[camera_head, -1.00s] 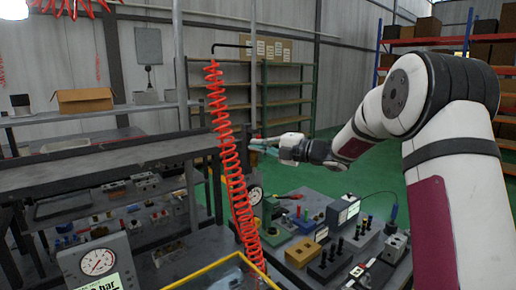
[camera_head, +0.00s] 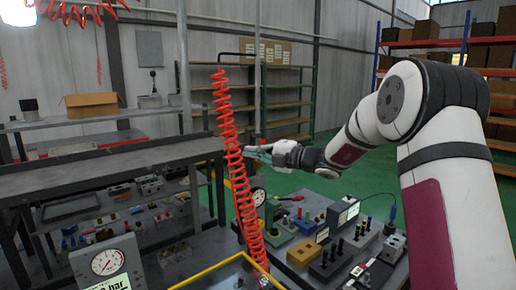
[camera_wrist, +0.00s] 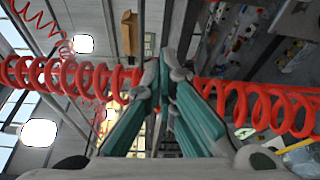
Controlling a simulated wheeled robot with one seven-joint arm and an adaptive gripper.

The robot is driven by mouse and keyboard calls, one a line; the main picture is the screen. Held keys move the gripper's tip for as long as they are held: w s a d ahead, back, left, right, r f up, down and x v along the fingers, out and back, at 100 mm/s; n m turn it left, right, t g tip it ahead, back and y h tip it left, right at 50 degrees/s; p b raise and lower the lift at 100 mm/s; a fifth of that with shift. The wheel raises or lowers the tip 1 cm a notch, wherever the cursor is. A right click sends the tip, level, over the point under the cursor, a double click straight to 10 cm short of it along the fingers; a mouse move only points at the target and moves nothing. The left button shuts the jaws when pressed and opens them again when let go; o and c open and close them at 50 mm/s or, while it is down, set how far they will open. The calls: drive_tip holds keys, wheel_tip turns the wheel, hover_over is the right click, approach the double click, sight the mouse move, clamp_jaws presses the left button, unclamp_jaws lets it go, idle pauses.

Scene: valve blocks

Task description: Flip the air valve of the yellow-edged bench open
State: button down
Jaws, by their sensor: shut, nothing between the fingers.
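The yellow-edged bench shows only as a yellow rim (camera_head: 215,267) at the bottom of the head view. I cannot make out its air valve in either view. My gripper (camera_head: 256,152) is up and beyond that rim, beside a hanging red coiled hose (camera_head: 236,180). It is shut and empty. In the wrist view, the teal fingers of my gripper (camera_wrist: 160,75) come together at the tips, and the red coil (camera_wrist: 70,77) passes across behind them on both sides. I cannot tell whether the fingers touch the coil.
A pressure gauge (camera_head: 107,262) stands at the lower left. A lower bench (camera_head: 290,240) with coloured blocks and fittings lies to the right. A grey table (camera_head: 110,170) is at the left. Empty shelves (camera_head: 287,100) stand behind, with green floor between.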

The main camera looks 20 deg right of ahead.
drive_tip(key=b+v, duration=0.1)
drive_tip(key=v, duration=0.9)
drive_tip(key=shift+f, duration=0.15)
drive_tip(key=s+a+f+n+g+h, duration=0.15)
drive_tip(key=s+a+n+g, duration=0.25)
drive_tip(key=s+a+n, duration=0.55)
drive_tip(key=s+a+f+n+g+h, duration=0.15)
drive_tip(key=s+a+n+g, duration=0.35)
drive_tip(key=s+n, duration=0.65)
drive_tip(key=s+d+f+n+h, duration=0.1)
drive_tip(key=s+d+n+h, duration=0.2)
drive_tip(key=s+n, duration=0.5)
drive_tip(key=s+d+f+n+t+h+b, duration=0.1)
drive_tip(key=s+d+n+h, duration=0.2)
drive_tip(key=n, duration=1.2)
drive_tip(key=s+h, duration=0.2)
drive_tip(key=s, duration=0.2)
drive_tip(key=shift+s+f+n+t+h, duration=0.3)
drive_tip(key=shift+s+f+n+h, duration=0.1)
